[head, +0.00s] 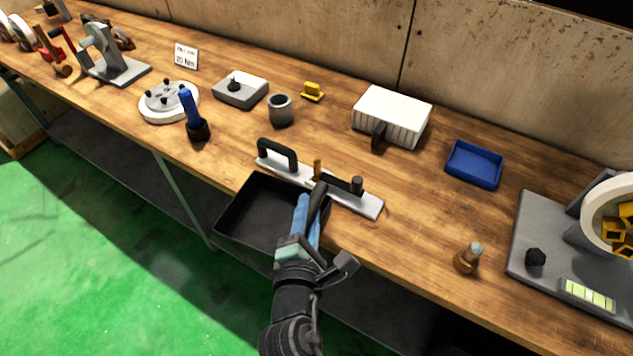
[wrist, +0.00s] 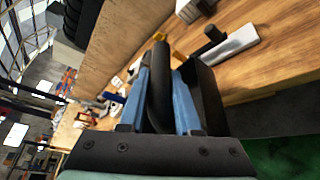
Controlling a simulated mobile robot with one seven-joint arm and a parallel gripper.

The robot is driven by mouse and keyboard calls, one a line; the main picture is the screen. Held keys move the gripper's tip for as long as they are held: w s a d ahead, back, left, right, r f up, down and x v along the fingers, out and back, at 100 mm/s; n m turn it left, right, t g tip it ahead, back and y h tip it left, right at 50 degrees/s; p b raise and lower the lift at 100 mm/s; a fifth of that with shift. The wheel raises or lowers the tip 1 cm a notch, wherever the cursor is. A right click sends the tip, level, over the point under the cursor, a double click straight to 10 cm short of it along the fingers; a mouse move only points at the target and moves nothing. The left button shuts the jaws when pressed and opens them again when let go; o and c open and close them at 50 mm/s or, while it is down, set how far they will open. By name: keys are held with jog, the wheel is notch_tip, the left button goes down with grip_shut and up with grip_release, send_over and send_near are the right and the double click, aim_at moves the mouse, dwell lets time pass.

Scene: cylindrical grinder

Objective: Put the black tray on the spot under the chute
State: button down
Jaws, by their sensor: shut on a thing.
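The black tray (head: 250,212) is at the front edge of the wooden bench, partly overlapping that edge in the head view. My gripper (head: 312,205) is at the tray's right side, its blue fingers shut on a dark part of it. In the wrist view a rounded black bar lies between the blue fingers (wrist: 162,85), and a dark tray wall (wrist: 207,98) shows beside them. My fingers hide part of the tray's right side. The tray looks empty. I cannot make out a chute or a marked spot under one.
Just behind the tray lies a metal plate (head: 364,202) with a black handle. A brown-and-grey knob piece (head: 467,258), a blue bin (head: 474,165) and a grey machine base (head: 540,225) are to the right. A ribbed white box (head: 392,116) stands further back. Bench between them is clear.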

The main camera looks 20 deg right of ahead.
jog(key=s+a+f+n+t+y, duration=0.1)
jog(key=s+a+f+n+y, duration=0.4)
jog(key=s+a+f, duration=0.6)
notch_tip(320, 180, down, 4)
jog(key=shift+a+r+t+y, duration=0.3)
jog(key=shift+a+y, duration=0.4)
jog(key=shift+y, duration=0.2)
